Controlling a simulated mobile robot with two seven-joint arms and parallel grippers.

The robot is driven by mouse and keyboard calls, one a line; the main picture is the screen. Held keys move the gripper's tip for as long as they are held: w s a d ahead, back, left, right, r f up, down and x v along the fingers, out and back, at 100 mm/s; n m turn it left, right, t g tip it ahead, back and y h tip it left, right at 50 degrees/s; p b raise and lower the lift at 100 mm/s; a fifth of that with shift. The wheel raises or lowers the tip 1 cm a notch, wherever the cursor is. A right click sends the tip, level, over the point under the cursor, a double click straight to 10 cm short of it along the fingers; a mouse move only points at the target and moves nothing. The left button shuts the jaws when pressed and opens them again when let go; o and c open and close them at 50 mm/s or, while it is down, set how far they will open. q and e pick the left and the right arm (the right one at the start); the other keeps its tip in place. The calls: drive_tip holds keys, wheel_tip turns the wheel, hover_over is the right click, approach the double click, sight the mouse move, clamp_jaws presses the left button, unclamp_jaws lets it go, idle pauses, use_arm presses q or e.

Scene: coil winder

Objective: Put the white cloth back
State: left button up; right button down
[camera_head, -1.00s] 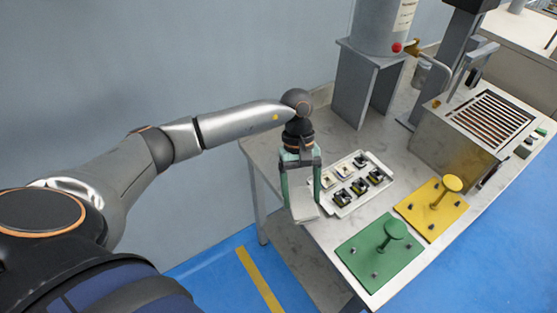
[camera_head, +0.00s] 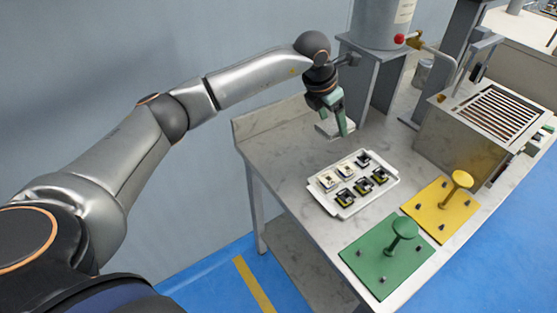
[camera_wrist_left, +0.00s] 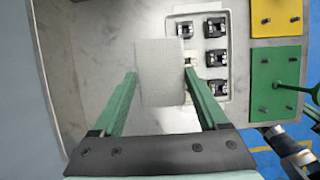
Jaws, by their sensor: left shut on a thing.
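My left gripper (camera_head: 334,119) is above the back left part of the grey table (camera_head: 275,137). It is shut on the white cloth (camera_wrist_left: 160,72), a flat pale square that sits between the two green fingers in the left wrist view. In the head view the cloth (camera_head: 326,130) shows only in part beside the fingers. It appears held over bare tabletop, behind the white tray; the exact gap to the table cannot be told.
The white tray (camera_head: 347,210) holds several small coil parts. A green plate (camera_head: 377,262) and a yellow plate (camera_head: 432,218), each with a knob, lie at the front. A grey stand (camera_head: 378,88) with a tank is behind, and a slatted metal box (camera_head: 462,140) is right.

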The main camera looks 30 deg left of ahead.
use_arm(q)
drive_tip(key=s+a+f, duration=0.1)
drive_tip(key=a+f, duration=0.1)
drive_tip(key=a, duration=0.1)
drive_tip(key=s+a+f, duration=0.2)
drive_tip(key=a+f, duration=0.1)
drive_tip(key=a, duration=0.1)
drive_tip(key=s+a+f+p, duration=0.1)
drive_tip(key=s+a+f, duration=0.1)
drive_tip(key=a+f, duration=0.1)
drive_tip(key=shift+a, duration=0.7)
drive_tip(key=shift+s+a+f, duration=0.25)
drive_tip(key=shift+a+f, duration=0.3)
drive_tip(key=shift+f, duration=0.2)
drive_tip(key=shift+a+f, duration=0.1)
drive_tip(key=shift+f, duration=1.6)
drive_tip(key=shift+f, duration=0.15)
drive_tip(key=o, duration=1.2)
